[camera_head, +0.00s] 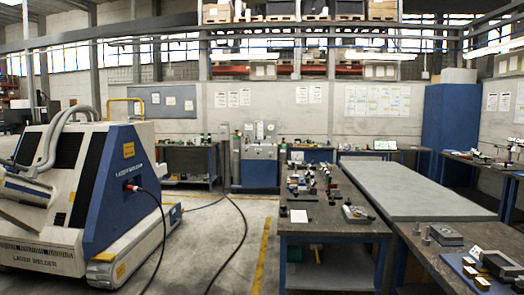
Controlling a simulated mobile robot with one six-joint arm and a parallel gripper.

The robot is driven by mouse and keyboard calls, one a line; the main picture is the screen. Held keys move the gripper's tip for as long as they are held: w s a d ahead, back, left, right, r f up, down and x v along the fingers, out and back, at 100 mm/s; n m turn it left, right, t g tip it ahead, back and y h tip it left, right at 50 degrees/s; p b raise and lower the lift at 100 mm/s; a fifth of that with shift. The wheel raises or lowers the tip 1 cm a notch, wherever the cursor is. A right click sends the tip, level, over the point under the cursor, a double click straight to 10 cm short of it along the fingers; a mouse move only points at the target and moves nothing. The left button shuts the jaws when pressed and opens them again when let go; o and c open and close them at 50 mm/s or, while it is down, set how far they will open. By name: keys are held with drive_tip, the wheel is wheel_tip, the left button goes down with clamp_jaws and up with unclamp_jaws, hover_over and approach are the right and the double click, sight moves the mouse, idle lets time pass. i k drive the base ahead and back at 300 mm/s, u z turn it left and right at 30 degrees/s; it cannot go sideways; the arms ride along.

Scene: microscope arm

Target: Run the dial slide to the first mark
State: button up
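I cannot make out for certain which item is the dial slide, and I see no marks at this distance. A small grey metal device (357,214) with a darker raised part sits near the front right corner of the central bench (335,229). A row of small dark, red and silver devices (308,184) stands farther back on the same bench. A jointed, arm-like instrument (503,156) stands on the bench at the far right; its details are too small to tell. My gripper is not in view.
A grey flat-topped table (412,190) stands right of the central bench. The near right bench (428,258) holds a grey block (445,235) and a blue base with yellow blocks (485,270). A laser welder (85,195) fills the left. Cables (243,235) cross the floor between.

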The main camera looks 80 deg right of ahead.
sight(475, 159)
drive_tip(key=u, duration=5.85)
drive_tip(key=i, duration=1.45)
drive_tip(key=u, duration=0.1)
